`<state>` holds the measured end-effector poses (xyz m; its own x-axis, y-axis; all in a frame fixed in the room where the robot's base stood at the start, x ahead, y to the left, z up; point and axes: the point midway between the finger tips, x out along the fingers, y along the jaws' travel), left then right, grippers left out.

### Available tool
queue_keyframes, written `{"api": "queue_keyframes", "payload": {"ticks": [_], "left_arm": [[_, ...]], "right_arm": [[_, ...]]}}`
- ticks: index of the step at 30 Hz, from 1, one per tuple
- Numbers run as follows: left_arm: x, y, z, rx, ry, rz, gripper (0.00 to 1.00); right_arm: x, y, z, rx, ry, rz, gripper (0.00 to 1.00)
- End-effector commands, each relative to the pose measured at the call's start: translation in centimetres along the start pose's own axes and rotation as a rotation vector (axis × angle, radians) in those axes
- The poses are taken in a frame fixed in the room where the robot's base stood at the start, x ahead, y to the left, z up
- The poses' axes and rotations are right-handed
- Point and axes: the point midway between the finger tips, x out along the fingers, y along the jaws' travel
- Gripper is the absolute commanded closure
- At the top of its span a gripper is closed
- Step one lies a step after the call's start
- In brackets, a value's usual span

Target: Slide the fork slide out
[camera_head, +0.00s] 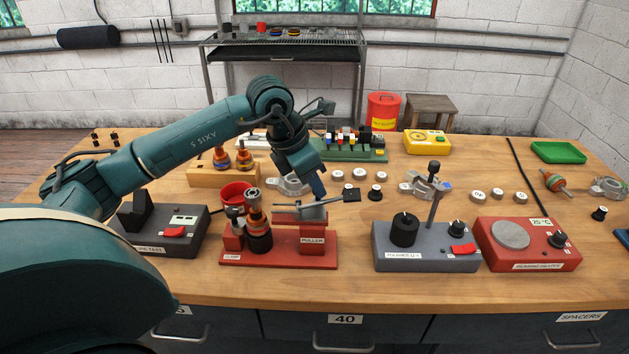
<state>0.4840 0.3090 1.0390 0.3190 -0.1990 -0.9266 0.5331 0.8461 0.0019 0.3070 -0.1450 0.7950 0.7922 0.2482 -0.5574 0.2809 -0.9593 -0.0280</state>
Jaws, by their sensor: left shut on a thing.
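The red puller stand (318,262), labelled PULLER, stands near the front of the bench. The grey metal fork slide (299,213) lies level on top of its block, with a dark grip (352,195) sticking out to the right. My left gripper (319,194) reaches down from above and is shut on the fork slide near its right end. The gripper partly hides the slide there. A rotor with copper-coloured and black parts (258,230) stands upright on the stand, left of the slide. My right gripper is not in view.
A grey tester (160,233) stands left of the puller, and a grey press-like unit (425,250) and a red bearing heater (528,245) stand right. A red cup (236,192) is behind the rotor. Small white-topped parts (365,174) lie behind. Bare bench lies in front.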

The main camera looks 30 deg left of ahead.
Motion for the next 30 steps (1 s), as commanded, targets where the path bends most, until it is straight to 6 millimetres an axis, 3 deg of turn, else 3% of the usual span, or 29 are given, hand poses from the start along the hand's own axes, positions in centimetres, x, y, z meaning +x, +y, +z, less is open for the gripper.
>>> {"api": "queue_keyframes", "payload": {"ticks": [4, 5, 8, 17, 23, 30], "left_arm": [[-0.1, -0.3, 0.5, 0.005, -0.019, -0.007, 1.0], [-0.1, -0.3, 0.5, 0.006, -0.019, -0.007, 0.78], [-0.1, -0.3, 0.5, 0.006, -0.018, -0.007, 0.7], [-0.3, -0.2, 0.3, 0.004, -0.012, -0.004, 0.7], [-3.0, -0.1, 0.3, 0.006, -0.015, 0.0, 0.7], [-8.5, -0.2, 0.3, 0.005, -0.017, -0.001, 0.7]], "right_arm": [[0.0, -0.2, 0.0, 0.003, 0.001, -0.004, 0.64], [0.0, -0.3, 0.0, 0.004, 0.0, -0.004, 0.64], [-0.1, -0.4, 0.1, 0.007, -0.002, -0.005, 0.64], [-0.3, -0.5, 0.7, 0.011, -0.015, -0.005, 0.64], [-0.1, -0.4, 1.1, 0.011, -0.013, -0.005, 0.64], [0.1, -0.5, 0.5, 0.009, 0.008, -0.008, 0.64]]}}
